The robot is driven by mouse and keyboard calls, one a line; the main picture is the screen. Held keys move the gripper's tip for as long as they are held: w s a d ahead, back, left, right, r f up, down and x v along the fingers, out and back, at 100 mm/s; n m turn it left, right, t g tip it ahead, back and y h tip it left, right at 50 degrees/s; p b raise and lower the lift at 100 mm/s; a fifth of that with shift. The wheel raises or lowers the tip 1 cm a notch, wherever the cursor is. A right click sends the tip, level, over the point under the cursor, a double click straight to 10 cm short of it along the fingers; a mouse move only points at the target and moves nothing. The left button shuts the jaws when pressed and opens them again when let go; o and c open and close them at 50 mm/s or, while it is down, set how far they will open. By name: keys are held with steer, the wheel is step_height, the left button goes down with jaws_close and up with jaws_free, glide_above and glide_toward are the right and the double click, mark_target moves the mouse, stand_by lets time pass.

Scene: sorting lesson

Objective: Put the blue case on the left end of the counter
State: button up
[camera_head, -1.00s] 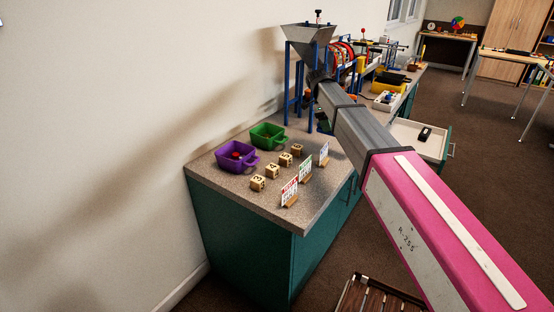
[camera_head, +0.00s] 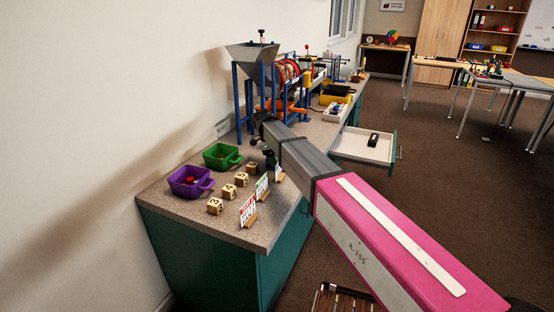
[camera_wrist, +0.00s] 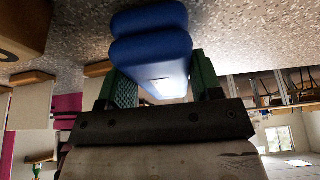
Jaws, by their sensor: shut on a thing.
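The blue case (camera_wrist: 150,48) is between the green-padded jaws of my gripper (camera_wrist: 162,78) in the wrist view. My gripper is shut on it. The case is close to the speckled counter top (camera_wrist: 240,30); I cannot tell whether they touch. In the head view, the left end of the counter (camera_head: 188,222) is nearest, and a dark green part of my gripper (camera_head: 270,158) shows over the counter behind the small cards. My arm hides the rest of it, and I cannot make out the case there.
A purple bin (camera_head: 190,182), a green bin (camera_head: 221,157), several numbered wooden blocks (camera_head: 215,206) and standing cards (camera_head: 248,212) occupy the left end. A hopper machine (camera_head: 252,60) stands farther back. An open drawer (camera_head: 365,147) juts out to the right. Bare counter lies along the front left edge.

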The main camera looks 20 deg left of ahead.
steer(key=o, duration=1.1)
steer(key=shift+c, duration=0.2)
steer(key=v, duration=1.2)
steer(key=shift+r, duration=0.1)
